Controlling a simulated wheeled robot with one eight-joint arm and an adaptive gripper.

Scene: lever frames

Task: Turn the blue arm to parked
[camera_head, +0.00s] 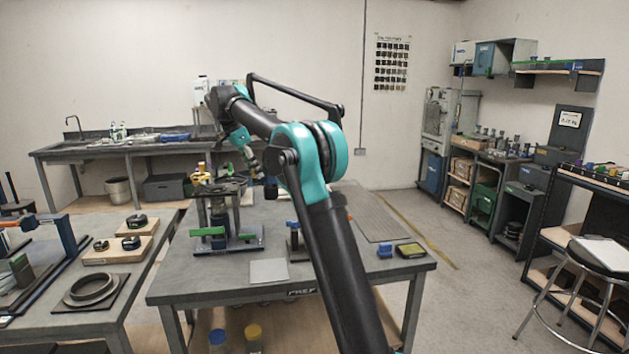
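A lever frame (222,215) with a dark round top, brass-coloured parts and green bars (207,232) stands on the middle table. My gripper (262,178) hangs just right of its top; at this size I cannot tell whether it touches or whether its fingers are open. A small dark stand with a blue part (293,227) is right of the frame, partly behind my arm. On the left table is a fixture with a blue upright (68,236) and a blue-and-orange bar (22,221). I cannot tell which piece is the blue arm, and no parked mark is readable.
The middle table (210,285) also holds a grey plate (269,271), a blue block (385,251) and a yellow-topped dark box (410,250). A round ring (91,288) lies on the left table. A stool (590,260) stands far right. Floor is clear right of the middle table.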

